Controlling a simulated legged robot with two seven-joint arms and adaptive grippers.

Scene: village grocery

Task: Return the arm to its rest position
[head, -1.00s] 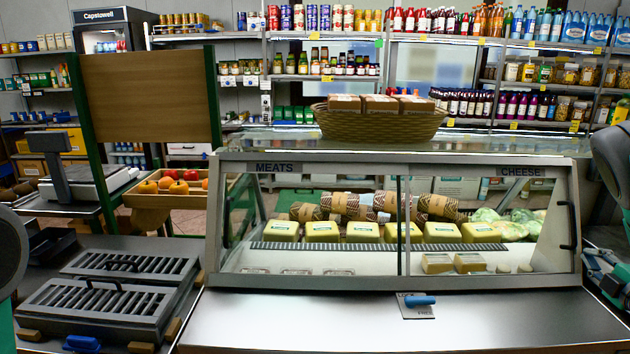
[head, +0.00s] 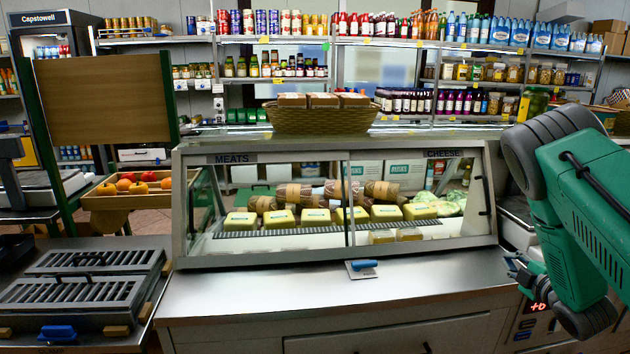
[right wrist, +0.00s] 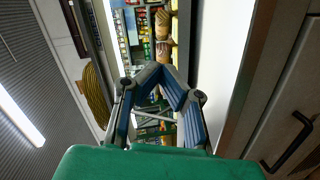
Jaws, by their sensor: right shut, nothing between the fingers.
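My right arm (head: 585,205), green with a dark jointed section, comes in from the right in the head view. It is bent, with the forearm hanging down. My right gripper (head: 522,272) is at its lower left, beside the right end of the steel counter. In the right wrist view the right gripper (right wrist: 165,72) has its blue-padded fingers meeting at the tips, shut and empty. My left gripper is not in view.
A glass deli case (head: 335,205) with cheeses and wrapped meats stands behind the steel counter (head: 330,300). A wicker basket (head: 320,119) tops the case. A grated metal unit (head: 80,290) is at left.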

